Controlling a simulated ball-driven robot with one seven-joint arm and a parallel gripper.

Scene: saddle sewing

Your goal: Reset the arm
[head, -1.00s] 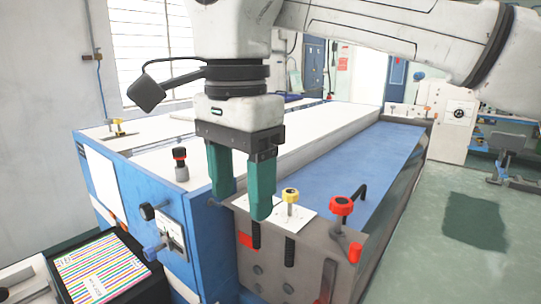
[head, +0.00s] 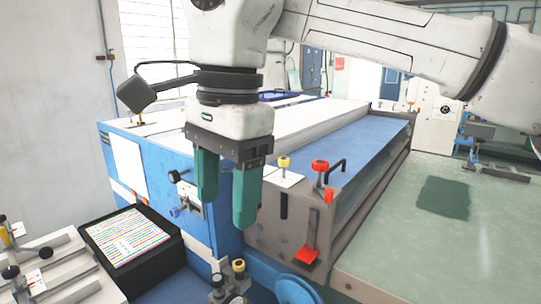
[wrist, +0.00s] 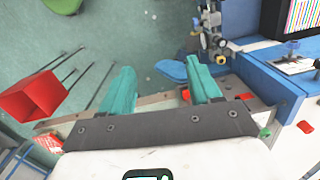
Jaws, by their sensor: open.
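My gripper (head: 225,205) has two teal fingers that point down. In the head view it hangs in front of the blue machine's near end, with a clear gap between the fingers and nothing held. In the wrist view the gripper (wrist: 160,85) also shows its two teal fingers spread apart with nothing between them. My arm reaches in from the upper right.
The blue and white machine (head: 122,165) fills the middle, with red and yellow knobs (head: 320,166) close right of my gripper. A black box with striped sheets (head: 130,238) stands at lower left. A red stool-like object (wrist: 28,95) shows in the wrist view.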

